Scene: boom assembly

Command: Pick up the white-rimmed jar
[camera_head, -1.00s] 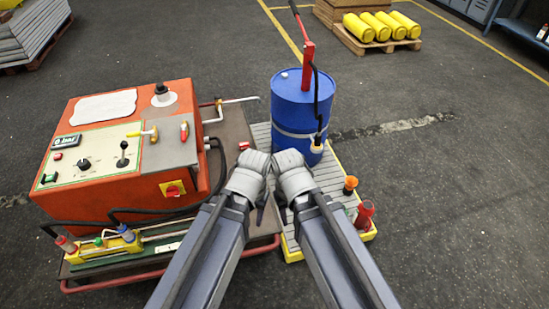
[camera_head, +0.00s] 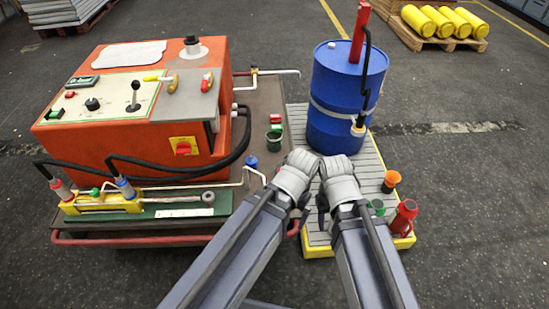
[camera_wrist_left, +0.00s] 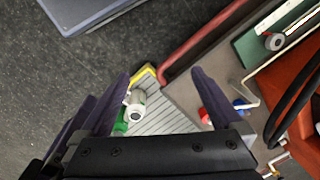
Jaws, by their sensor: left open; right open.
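A white, round-topped thing with a dark centre (camera_wrist_left: 137,106) lies between the fingers' outlines in the left wrist view. It may be the white-rimmed jar, but I cannot tell for sure. It sits on the grey slatted platform (camera_wrist_left: 172,116), beside something green (camera_wrist_left: 121,122). In the head view I cannot make it out; my grippers cover that part of the platform. My left gripper (camera_wrist_left: 163,92) is open, its fingers wide apart with nothing held. My right gripper (camera_head: 332,200) is open at the platform's left side, close beside the left one; its fingertips are mostly hidden.
A blue drum (camera_head: 330,115) stands on the platform's far end. An orange cup (camera_head: 391,180) and a red bottle (camera_head: 404,215) stand along its right edge. The cart with the orange machine (camera_head: 130,135) is at the left, with a dark green cup (camera_head: 273,143).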

